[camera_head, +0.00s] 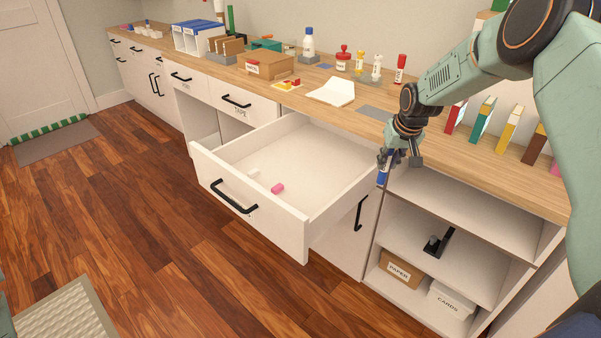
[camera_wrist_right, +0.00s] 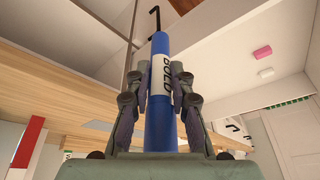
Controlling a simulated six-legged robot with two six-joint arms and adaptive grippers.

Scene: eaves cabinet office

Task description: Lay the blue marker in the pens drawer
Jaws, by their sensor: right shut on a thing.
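The blue marker (camera_head: 384,171) with a white label hangs upright in my right gripper (camera_head: 393,158), to the right of the open drawer (camera_head: 305,145). In the right wrist view the marker (camera_wrist_right: 160,110) stands between the two fingers of my right gripper (camera_wrist_right: 160,90), which are shut on it. The drawer is pulled well out below the worktop. A pink piece (camera_head: 277,188) and a small white piece (camera_head: 253,174) lie near its front; the rest of its floor is bare. My left gripper is not in view.
The worktop (camera_head: 480,150) carries a brown box (camera_head: 268,65), a notepad (camera_head: 331,92), a red bottle (camera_head: 400,68) and several upright books (camera_head: 482,117). Open shelves with a PAPER box (camera_head: 397,271) and a CARDS box (camera_head: 447,303) stand right of the drawer.

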